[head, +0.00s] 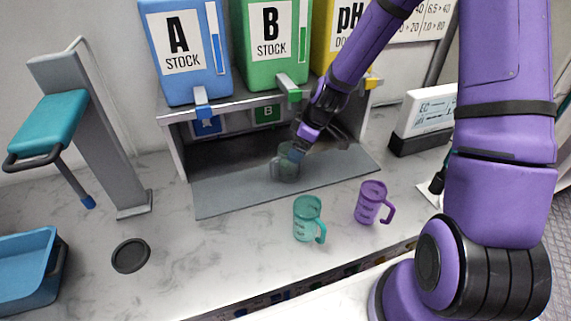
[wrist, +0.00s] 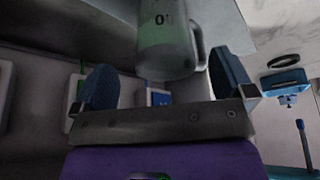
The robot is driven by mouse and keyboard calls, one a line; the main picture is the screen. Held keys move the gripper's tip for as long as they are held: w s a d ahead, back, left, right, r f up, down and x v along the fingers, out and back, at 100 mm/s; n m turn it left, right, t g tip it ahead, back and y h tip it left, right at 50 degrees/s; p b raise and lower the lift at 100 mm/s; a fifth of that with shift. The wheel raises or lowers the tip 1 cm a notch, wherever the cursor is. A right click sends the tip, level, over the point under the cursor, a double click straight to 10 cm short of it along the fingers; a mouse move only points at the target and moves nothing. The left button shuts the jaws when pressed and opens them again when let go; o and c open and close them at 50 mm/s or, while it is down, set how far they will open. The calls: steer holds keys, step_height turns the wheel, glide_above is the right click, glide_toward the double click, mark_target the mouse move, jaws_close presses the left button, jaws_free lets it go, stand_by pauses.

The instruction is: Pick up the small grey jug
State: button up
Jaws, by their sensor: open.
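The small grey jug (head: 287,163) stands on the grey mat inside the dispenser bay, under the dispensers in the head view. In the wrist view the grey jug (wrist: 166,45) fills the top middle, with printed marks, a greenish tint and its handle at the right. My gripper (head: 301,145) is at the jug, partly overlapping it in the head view. In the wrist view my gripper (wrist: 165,78) is open, one blue finger on each side of the jug's near end. I see a gap on both sides. Whether a finger touches the jug cannot be told.
A teal jug (head: 307,218) and a purple jug (head: 370,203) stand on the marble counter in front. Blue A (head: 215,85) and green B (head: 295,75) stock tanks sit above the bay. A round black pad (head: 131,255) and a blue bin (head: 25,270) are at the left.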

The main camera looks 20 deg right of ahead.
steer(key=shift+x, duration=2.45)
steer(key=shift+s, duration=0.2)
steer(key=c, duration=1.2)
steer(key=shift+c, duration=0.2)
steer(key=shift+r, duration=0.15)
steer(key=shift+r, duration=0.55)
steer(key=s+d, duration=0.1)
steer(key=d, duration=0.1)
steer(key=s+d, duration=0.3)
steer(key=d, duration=0.1)
steer(key=shift+s+d+f, duration=0.1)
steer(key=shift+s, duration=0.3)
step_height(320, 180, up, 14)
